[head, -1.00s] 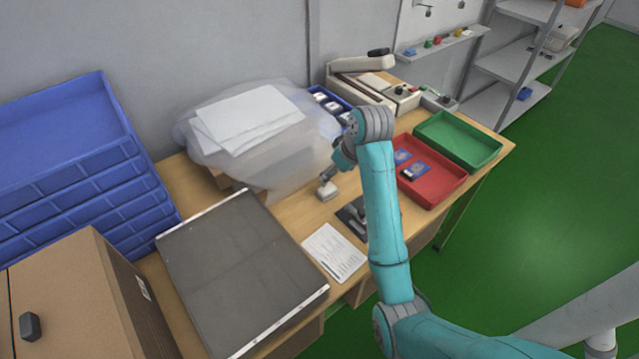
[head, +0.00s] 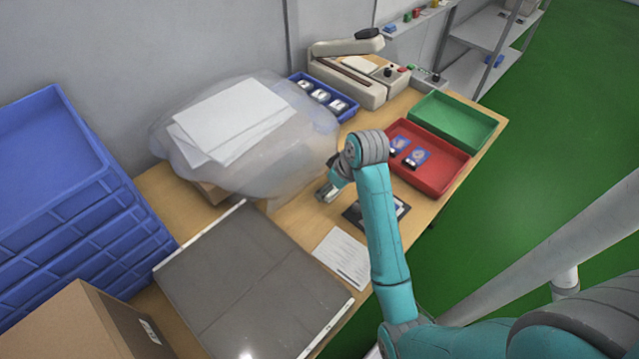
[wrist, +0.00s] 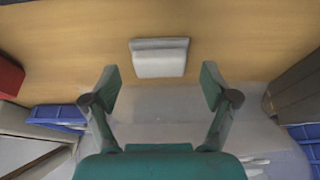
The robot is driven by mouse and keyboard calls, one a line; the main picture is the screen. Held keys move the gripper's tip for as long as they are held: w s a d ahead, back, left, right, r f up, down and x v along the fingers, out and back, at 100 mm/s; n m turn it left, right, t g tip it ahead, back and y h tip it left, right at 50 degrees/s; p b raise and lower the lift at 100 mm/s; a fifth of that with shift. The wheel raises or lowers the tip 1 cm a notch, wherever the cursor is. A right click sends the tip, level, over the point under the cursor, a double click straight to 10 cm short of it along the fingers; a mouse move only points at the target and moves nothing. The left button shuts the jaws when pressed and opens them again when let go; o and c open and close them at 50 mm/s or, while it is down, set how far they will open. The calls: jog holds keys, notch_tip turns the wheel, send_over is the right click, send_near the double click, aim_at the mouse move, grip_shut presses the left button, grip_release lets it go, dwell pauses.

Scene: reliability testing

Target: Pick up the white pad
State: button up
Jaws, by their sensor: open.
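The white pad (wrist: 160,58) is a small pale block lying on the wooden table. In the wrist view it is ahead of my gripper (wrist: 160,84), roughly centred between the two spread fingers and not held. The fingers are open, one on each side, with nothing between them. In the head view my gripper (head: 328,191) is low over the table beside the plastic bag; the gripper and wrist largely cover the pad there.
A clear plastic bag with white sheets (head: 232,118) lies left of my gripper. A red tray (head: 440,176), a green tray (head: 455,120) and a blue tray (head: 340,112) stand around it. A grey mat (head: 250,285) and a paper sheet (head: 342,255) lie in front.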

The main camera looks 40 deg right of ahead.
jog(key=shift+w+f, duration=0.1)
jog(key=shift+f, duration=0.25)
jog(key=c, duration=1.1)
jog(key=shift+c, duration=0.2)
jog(key=shift+r, duration=0.15)
